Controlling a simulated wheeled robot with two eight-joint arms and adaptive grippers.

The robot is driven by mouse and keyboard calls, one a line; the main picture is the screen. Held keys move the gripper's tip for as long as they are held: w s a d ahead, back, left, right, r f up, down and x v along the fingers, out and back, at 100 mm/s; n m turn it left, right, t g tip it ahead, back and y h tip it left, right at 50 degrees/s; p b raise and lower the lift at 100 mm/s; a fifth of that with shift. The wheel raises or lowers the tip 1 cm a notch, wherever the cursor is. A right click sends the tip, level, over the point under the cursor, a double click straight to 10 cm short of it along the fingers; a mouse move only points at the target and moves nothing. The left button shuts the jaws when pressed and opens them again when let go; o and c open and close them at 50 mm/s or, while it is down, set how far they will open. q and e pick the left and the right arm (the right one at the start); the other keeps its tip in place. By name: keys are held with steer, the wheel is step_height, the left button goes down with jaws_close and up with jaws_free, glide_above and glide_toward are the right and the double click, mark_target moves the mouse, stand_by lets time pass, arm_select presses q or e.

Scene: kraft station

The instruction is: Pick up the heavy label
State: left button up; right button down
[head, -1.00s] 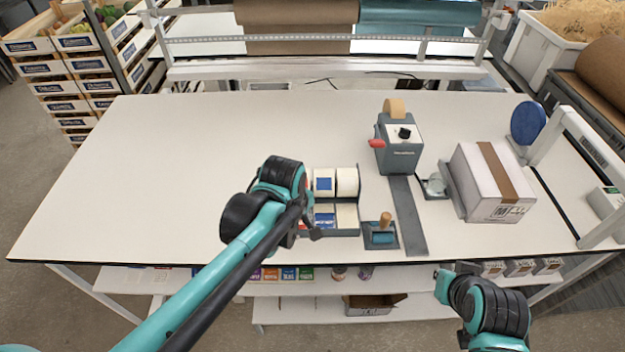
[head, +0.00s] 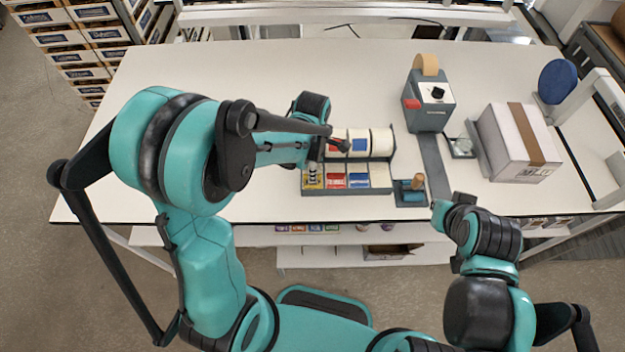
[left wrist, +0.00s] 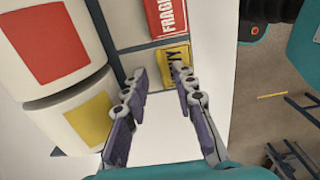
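The yellow heavy label (head: 312,184) lies in the left-end compartment of the grey label rack (head: 345,192). In the left wrist view, the yellow label (left wrist: 175,62) shows part of its black lettering. My left gripper (left wrist: 160,76) is open and empty, its right fingertip overlapping the label in the picture and the left fingertip to its left. I cannot tell whether they touch. In the head view my left gripper (head: 312,170) is over the rack's left end and partly hides the label. My right gripper (head: 440,212) is near the table's front edge; its fingers are unclear.
Red fragile labels (left wrist: 170,16) lie beside the yellow one. Blue labels (head: 358,181) lie farther right. Label rolls (head: 381,142) stand behind. A wooden-handled tool (head: 417,182), tape dispenser (head: 430,105) and carton (head: 515,150) are to the right. The table's left side is clear.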

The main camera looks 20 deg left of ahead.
arm_select(q)
steer(key=shift+d+f, duration=0.1)
steer(key=shift+f, duration=0.05)
jaws_close()
